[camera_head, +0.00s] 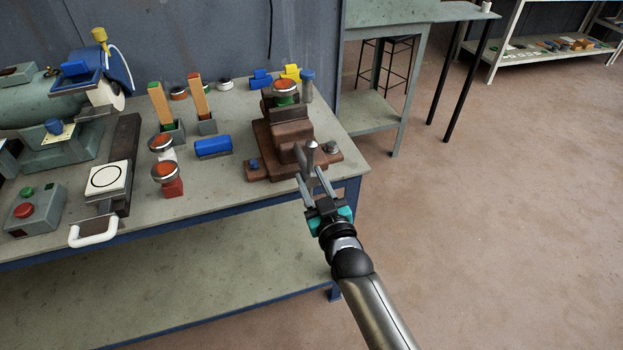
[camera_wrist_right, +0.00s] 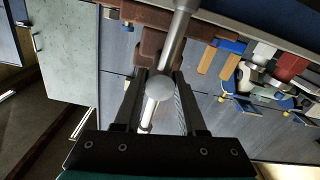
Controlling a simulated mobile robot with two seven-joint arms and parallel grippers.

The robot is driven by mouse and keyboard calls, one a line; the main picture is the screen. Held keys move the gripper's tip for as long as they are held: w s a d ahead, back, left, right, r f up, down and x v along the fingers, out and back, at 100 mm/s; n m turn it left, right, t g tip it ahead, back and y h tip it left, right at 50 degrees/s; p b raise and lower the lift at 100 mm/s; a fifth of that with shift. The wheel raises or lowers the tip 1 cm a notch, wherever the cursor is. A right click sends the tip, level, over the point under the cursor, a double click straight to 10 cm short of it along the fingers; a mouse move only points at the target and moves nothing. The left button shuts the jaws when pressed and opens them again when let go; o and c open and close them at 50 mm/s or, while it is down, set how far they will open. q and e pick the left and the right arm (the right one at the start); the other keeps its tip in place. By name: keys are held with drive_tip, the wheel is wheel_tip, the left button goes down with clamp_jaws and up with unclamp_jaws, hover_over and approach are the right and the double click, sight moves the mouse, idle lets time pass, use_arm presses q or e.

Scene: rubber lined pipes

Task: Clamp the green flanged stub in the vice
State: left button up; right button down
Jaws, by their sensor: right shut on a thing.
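The brown vice (camera_head: 272,148) is bolted near the right end of the bench. The green flanged stub (camera_head: 286,99), with an orange-brown disc on top, stands upright at the top of the vice, apparently between its jaws; contact with both jaws cannot be seen. The vice's grey handle bar (camera_head: 312,158) with a ball end sticks out at the front. My right gripper (camera_head: 316,186) is shut on this handle, in front of the bench edge. In the right wrist view the ball end (camera_wrist_right: 159,88) shows between the fingers (camera_wrist_right: 160,100). My left gripper is not in view.
Left of the vice are a blue cylinder (camera_head: 213,147), red and white flanged stubs (camera_head: 166,180), and wooden-handled tools (camera_head: 200,97). A blue-topped post (camera_head: 307,85) stands close behind the vice. A machine with a white handle (camera_head: 95,232) is at left. Floor right of the bench is clear.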

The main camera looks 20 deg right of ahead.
drive_tip(key=m+p, duration=0.1)
drive_tip(key=m, duration=0.1)
drive_tip(key=shift+m, duration=0.3)
drive_tip(key=m+p, duration=0.1)
drive_tip(key=m, duration=0.1)
drive_tip(key=shift+m, duration=0.4)
drive_tip(key=m, duration=1.1)
drive_tip(key=shift+m, duration=0.4)
drive_tip(key=m+b, duration=0.1)
drive_tip(key=m, duration=0.5)
